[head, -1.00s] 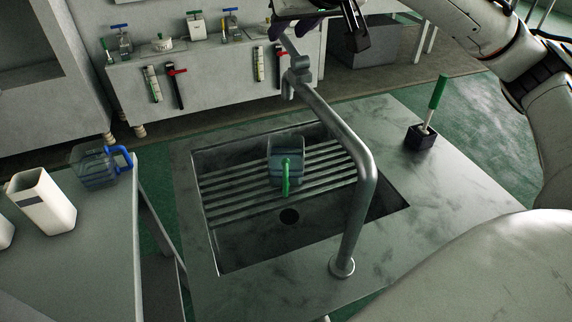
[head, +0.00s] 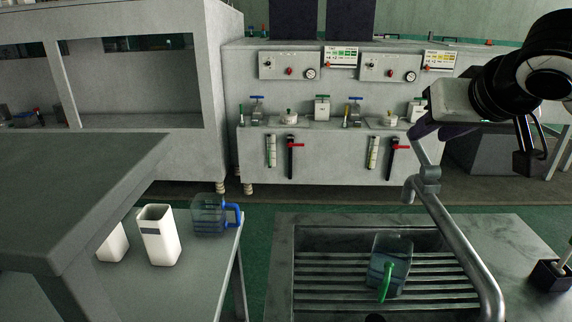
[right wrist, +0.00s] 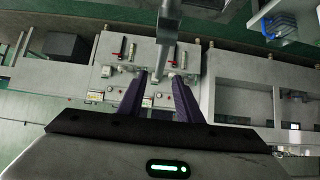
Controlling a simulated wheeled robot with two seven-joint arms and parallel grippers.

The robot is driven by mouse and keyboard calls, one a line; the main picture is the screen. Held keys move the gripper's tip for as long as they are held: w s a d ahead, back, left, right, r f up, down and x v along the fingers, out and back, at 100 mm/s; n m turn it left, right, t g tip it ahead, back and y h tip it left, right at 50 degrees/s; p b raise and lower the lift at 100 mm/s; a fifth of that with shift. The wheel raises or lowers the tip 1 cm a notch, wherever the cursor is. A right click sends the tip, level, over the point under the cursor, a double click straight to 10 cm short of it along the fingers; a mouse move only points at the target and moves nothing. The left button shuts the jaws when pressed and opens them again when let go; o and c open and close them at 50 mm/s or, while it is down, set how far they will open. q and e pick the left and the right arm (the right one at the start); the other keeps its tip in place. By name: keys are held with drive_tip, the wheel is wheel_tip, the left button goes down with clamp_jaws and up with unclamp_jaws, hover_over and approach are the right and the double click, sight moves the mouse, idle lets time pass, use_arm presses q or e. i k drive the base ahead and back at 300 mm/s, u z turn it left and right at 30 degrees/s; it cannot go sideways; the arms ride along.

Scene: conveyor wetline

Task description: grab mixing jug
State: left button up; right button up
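Two clear jugs are in the head view. One with a green handle (head: 391,262) stands on the slatted rack inside the sink. One with a blue handle (head: 209,214) stands on the side table at the left, near its right edge; a bluish clear jug shows at the top right of the right wrist view (right wrist: 284,26). I cannot tell which is the mixing jug. My right gripper (head: 440,130) is above the back of the sink by the tap, away from both jugs. Its purple fingers (right wrist: 158,86) are apart with nothing held between them. My left gripper is not in view.
The metal tap (head: 455,225) arches over the sink (head: 330,232). White containers (head: 158,240) stand beside the blue-handled jug. A dark slab (head: 75,185) juts in at the left. A brush holder (head: 549,276) stands right of the sink. A bench with valves (head: 320,155) is behind.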

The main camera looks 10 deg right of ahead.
sight(390, 263)
drive_tip(key=k, duration=1.5)
